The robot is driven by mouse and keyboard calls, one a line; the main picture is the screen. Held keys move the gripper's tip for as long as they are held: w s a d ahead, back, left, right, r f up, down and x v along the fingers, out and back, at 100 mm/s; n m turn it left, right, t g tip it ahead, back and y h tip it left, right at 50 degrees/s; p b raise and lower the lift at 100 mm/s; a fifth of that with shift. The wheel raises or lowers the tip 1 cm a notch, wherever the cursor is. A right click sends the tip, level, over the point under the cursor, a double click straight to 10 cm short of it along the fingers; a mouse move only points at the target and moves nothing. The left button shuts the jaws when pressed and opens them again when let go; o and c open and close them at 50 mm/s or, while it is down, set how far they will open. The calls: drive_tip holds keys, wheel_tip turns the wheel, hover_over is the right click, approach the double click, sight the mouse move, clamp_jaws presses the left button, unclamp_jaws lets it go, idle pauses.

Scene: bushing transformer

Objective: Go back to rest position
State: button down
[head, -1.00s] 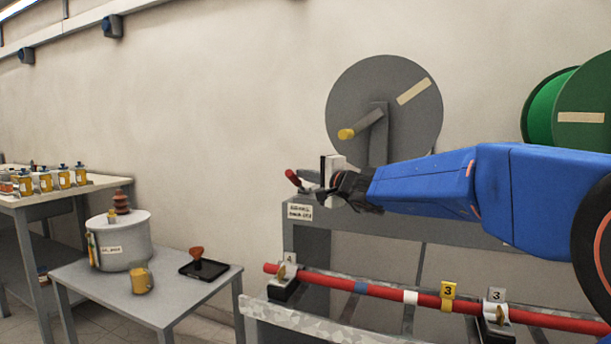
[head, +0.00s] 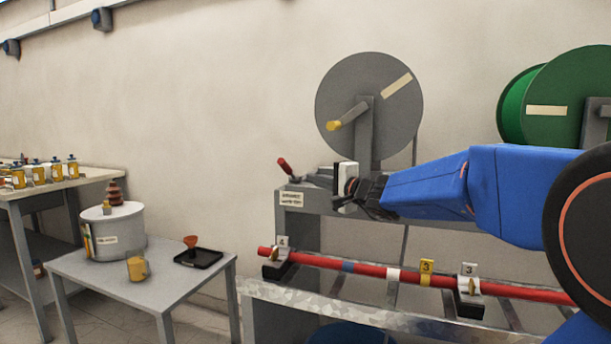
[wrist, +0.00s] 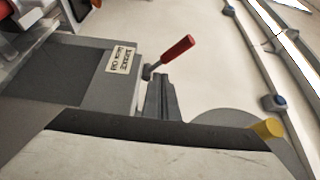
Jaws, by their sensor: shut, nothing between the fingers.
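My blue arm reaches in from the right in the head view. Its gripper (head: 345,187), with a white and dark plate-like end, is shut and empty. It is raised in front of the grey stand, above the red cable (head: 365,269). In the wrist view, a dark strip and a pale surface fill the bottom; the fingertips cannot be made out there. A red-handled lever (head: 285,166) stands on top of the stand, left of my gripper, and shows in the wrist view (wrist: 177,50). I cannot tell the exact gap between gripper and stand.
A grey reel (head: 385,85) with a yellow crank knob stands behind my gripper. A green reel (head: 525,95) is at the right. Open wall space lies left.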

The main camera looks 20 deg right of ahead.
drive_tip(key=shift+s+d+f, duration=0.2)
drive_tip(key=shift+s+d, duration=0.2)
drive_tip(key=shift+d, duration=0.1)
drive_tip(key=s+a+f+n+g, duration=0.45)
drive_tip(key=s+f, duration=0.25)
drive_tip(key=s, duration=0.4)
drive_tip(key=s+a+f+n+g, duration=0.35)
drive_tip(key=s+a+f, duration=0.2)
drive_tip(key=s, duration=0.65)
drive_tip(key=s+d+f+n+g+h, duration=0.1)
drive_tip(key=s+d+f+h, duration=0.1)
drive_tip(key=s+d+f, duration=0.2)
drive_tip(key=s+d+f+n+g+h, duration=0.1)
drive_tip(key=s+d+f+n+h, duration=0.1)
drive_tip(key=s+f, duration=0.5)
drive_tip(key=s+d+f+n+g+h, duration=0.1)
drive_tip(key=s+d+f+n+h, duration=0.1)
drive_tip(key=s+d+f, duration=0.4)
drive_tip(key=s+h, duration=0.1)
drive_tip(key=s, duration=0.3)
drive_tip(key=shift+s+d+g, duration=0.3)
drive_tip(key=shift+s, duration=0.05)
